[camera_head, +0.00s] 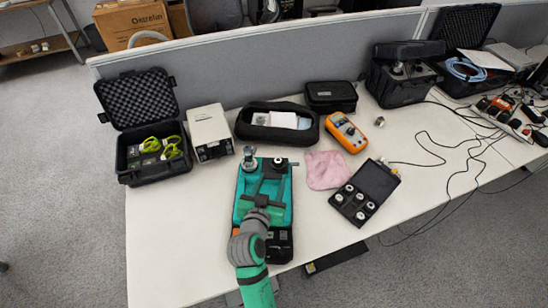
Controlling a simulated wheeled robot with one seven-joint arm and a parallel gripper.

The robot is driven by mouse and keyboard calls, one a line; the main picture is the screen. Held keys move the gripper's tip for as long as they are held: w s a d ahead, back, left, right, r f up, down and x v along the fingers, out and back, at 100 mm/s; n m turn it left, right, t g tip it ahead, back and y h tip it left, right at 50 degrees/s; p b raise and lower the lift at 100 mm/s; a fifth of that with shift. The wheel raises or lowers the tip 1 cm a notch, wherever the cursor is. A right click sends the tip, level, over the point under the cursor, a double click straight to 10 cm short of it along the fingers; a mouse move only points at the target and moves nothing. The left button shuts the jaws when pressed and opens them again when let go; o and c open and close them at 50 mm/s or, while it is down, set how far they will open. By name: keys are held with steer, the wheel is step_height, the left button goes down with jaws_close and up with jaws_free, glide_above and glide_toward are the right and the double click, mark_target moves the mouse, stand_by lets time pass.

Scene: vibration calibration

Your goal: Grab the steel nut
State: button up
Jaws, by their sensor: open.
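A small grey metal piece (379,121), which looks like the steel nut, stands on the white table to the right of the orange multimeter. It is too small to make out its shape well. My gripper (266,177) is open, above the teal tray (243,212) at the table's front middle. It is well to the left of the metal piece and nearer the front edge, apart from it. My gripper and wrist hide part of the tray. A silver metal part (249,157) shows at the tray's far left end.
The orange multimeter (347,133), pink cloth (325,170) and black box of metal pieces (376,181) lie right of the tray. A black pouch (250,132) and small black case (331,96) stand behind. Loose cables (440,150) cross the right side. The table's left front is clear.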

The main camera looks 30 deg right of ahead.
mark_target(278, 161)
steer(key=x, duration=1)
steer(key=shift+w+a+r, duration=0.15)
steer(key=shift+a, duration=0.05)
jaws_close()
